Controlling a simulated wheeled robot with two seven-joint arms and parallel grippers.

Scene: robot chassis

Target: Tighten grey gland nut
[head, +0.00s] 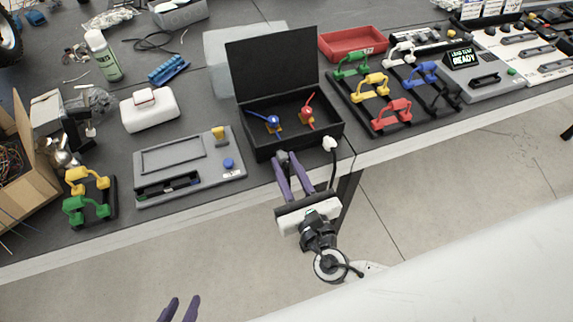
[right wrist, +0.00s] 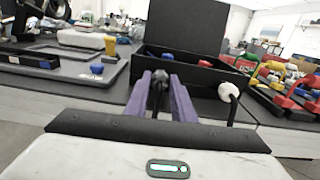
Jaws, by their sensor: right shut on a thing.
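A black box (head: 258,139) with its lid raised stands at the table's front edge. My right gripper (head: 287,155) reaches its front wall, with purple fingers on either side of a small dark part. In the right wrist view this dark grey gland nut (right wrist: 158,92) sits between the fingertips (right wrist: 160,80), against the box front, and is largely hidden by them. A white gland (head: 330,143) with a black cable hanging from it is on the same wall, to the right; it also shows in the right wrist view (right wrist: 228,91). My left gripper (head: 181,304) is low in the head view, fingertips apart, empty.
A grey panel tray (head: 188,165) lies to the left. A rack with coloured handles (head: 372,87) and a red bin (head: 352,44) stand to the right. Floor space is open in front.

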